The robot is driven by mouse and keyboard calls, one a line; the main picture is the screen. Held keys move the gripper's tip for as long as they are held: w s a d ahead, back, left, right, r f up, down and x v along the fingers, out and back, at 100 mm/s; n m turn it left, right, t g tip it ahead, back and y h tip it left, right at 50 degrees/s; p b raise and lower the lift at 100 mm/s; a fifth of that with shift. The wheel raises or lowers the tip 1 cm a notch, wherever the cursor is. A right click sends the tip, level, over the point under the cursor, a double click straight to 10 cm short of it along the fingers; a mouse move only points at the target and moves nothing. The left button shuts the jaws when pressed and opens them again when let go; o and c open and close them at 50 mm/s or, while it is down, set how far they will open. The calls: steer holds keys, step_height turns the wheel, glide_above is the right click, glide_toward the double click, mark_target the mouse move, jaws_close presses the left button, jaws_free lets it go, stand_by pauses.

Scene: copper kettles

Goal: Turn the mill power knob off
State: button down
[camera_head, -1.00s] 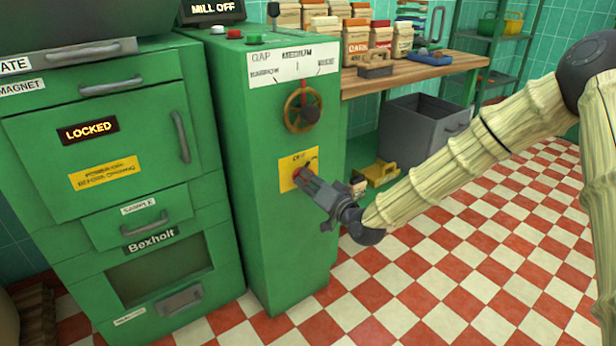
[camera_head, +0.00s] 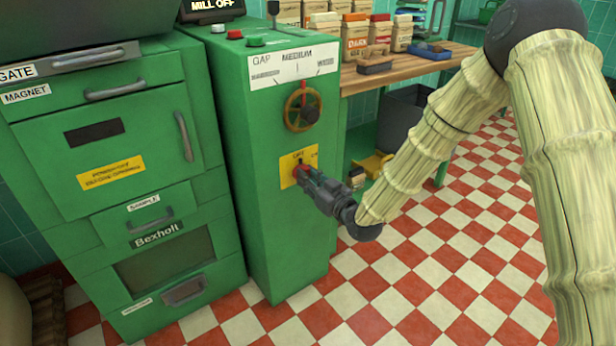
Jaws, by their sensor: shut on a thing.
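The mill power knob (camera_head: 299,171) is red and sits on a yellow plate (camera_head: 286,177) low on the green mill column (camera_head: 265,225). My gripper (camera_head: 306,177) is at the plate, shut on the knob and covering most of it, so the knob's exact angle is hard to tell. The display (camera_head: 211,7) on top of the mill reads "MILL OFF". The small panel (camera_head: 94,133) on the cabinet door is dark.
A brass handwheel (camera_head: 302,108) stands out above my gripper, below the gap scale (camera_head: 292,65). A wooden bench (camera_head: 420,62) with several paper bags is behind, with a grey bin (camera_head: 402,120) under it. The checkered floor (camera_head: 430,270) is clear in front.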

steer(key=shift+f, duration=0.1)
stand_by(0.4)
steer(key=c, duration=1.4)
jaws_free()
steer(key=shift+o, duration=0.2)
steer(key=v, duration=1.2)
